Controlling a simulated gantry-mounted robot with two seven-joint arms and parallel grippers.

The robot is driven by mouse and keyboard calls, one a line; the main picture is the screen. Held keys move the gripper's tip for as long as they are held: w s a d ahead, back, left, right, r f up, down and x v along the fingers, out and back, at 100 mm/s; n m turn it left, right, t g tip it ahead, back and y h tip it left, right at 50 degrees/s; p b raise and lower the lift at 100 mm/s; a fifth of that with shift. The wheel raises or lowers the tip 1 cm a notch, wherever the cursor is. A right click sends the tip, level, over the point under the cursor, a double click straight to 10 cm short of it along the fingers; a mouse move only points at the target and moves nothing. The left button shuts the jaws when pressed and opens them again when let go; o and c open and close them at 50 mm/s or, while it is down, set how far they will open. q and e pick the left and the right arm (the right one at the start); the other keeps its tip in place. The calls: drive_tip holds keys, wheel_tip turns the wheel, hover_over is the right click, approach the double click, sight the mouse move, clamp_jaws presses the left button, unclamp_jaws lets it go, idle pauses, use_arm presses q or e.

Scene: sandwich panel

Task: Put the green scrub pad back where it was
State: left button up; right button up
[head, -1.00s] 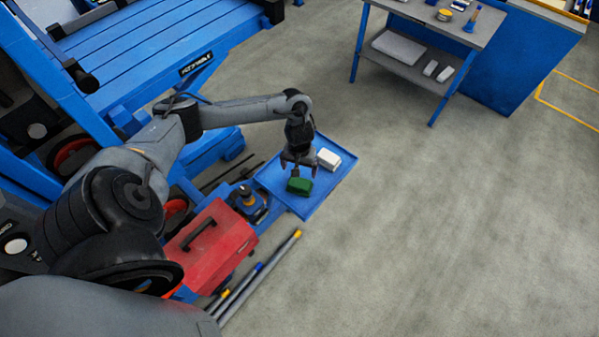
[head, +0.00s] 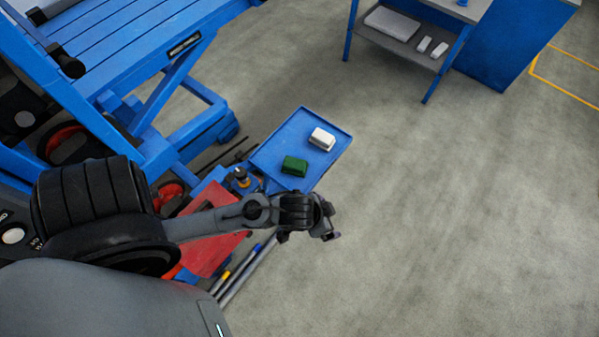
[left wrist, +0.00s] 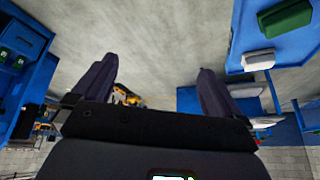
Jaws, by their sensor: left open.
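The green scrub pad (head: 294,166) lies on the blue tray (head: 272,149), near the tray's front left side. It also shows at the top right of the left wrist view (left wrist: 287,18). A white block (head: 322,139) lies on the same tray, behind and to the right of the pad, apart from it. My left gripper (head: 333,236) is off the tray, in front of it and to the right. In the left wrist view its two fingers (left wrist: 155,82) are spread with nothing between them. My right gripper is not in view.
A red toolbox (head: 212,250) and several grey poles (head: 240,274) are beneath my left arm. A blue workbench (head: 150,50) stands at the back left. A table with a lower shelf (head: 425,58) stands at the back right. The floor to the right is clear.

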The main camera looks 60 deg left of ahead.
use_arm(q)
drive_tip(key=s+a+r+g, duration=0.1)
drive_tip(key=s+a+r, duration=0.1)
drive_tip(key=s, duration=0.4)
drive_tip(key=shift+s+a+r+g, duration=0.15)
drive_tip(key=shift+s+r+g, duration=0.05)
drive_tip(key=shift+s+g, duration=0.2)
drive_tip(key=shift+r, duration=0.1)
wheel_tip(320, 180, up, 14)
drive_tip(key=p, duration=1.4)
drive_tip(key=shift+r, duration=0.15)
